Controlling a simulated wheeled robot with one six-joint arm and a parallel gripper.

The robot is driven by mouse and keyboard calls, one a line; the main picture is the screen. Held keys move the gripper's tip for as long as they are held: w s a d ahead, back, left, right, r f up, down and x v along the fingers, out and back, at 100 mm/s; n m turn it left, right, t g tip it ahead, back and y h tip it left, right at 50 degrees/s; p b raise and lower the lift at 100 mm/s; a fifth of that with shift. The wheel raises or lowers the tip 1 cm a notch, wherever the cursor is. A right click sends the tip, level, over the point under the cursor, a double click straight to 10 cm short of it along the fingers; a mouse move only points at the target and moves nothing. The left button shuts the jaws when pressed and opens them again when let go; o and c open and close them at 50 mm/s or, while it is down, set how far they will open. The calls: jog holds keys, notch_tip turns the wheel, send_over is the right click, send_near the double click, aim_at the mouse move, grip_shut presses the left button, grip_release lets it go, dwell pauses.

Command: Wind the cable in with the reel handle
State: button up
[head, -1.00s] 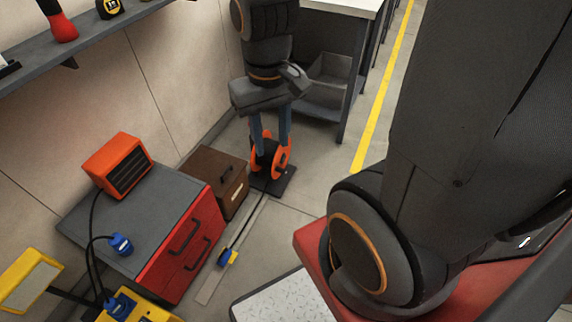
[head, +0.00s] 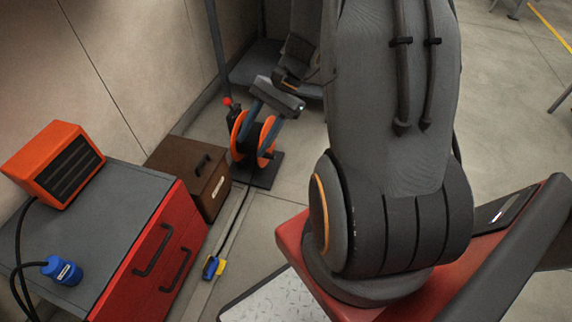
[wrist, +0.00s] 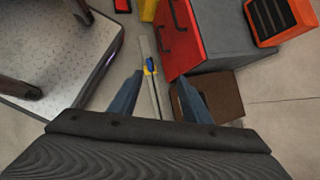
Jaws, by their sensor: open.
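The cable reel (head: 252,140) has orange flanges and stands on a dark base plate on the floor. A red knob (head: 227,101) on a dark stem shows at its upper left; it looks like the handle. A thin dark cable (head: 236,222) runs from the reel along the floor to a blue and yellow plug (head: 213,267), which also shows in the wrist view (wrist: 150,66). My gripper (head: 256,137) is open, its blue fingers slanting down in front of the reel and hiding part of it. Contact cannot be told. The wrist view shows the fingers (wrist: 160,82) apart and empty, without the reel.
A brown box (head: 196,177) stands close left of the reel. A red cabinet (head: 150,265) with a grey top carries an orange heater (head: 52,163) and a blue connector (head: 62,271). A wall is behind them. Open floor (head: 500,110) lies at the right.

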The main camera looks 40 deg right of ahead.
jog(key=w+d+f+m+t+y+b, duration=0.1)
jog(key=w+d+f+m+t+b, duration=0.3)
jog(key=f, duration=0.5)
jog(key=w+d+f+m+t+y+b, duration=0.2)
jog(key=w+d+f+m+b, duration=0.3)
jog(key=f, duration=0.5)
jog(key=m+t+h+b, duration=0.2)
jog(key=m+t+b, duration=0.4)
jog(key=b, duration=0.4)
send_near(274, 156)
jog(key=x, duration=0.4)
jog(key=shift+f+b+x, duration=0.1)
jog(key=shift+b+x, duration=0.85)
jog(key=shift+x, duration=1.15)
jog(key=shift+f+b+x, duration=0.15)
jog(key=shift+b+x, duration=0.8)
jog(key=shift+x, duration=1.15)
jog(key=shift+d, duration=0.15)
jog(key=shift+c, duration=0.2)
jog(key=c, duration=0.8)
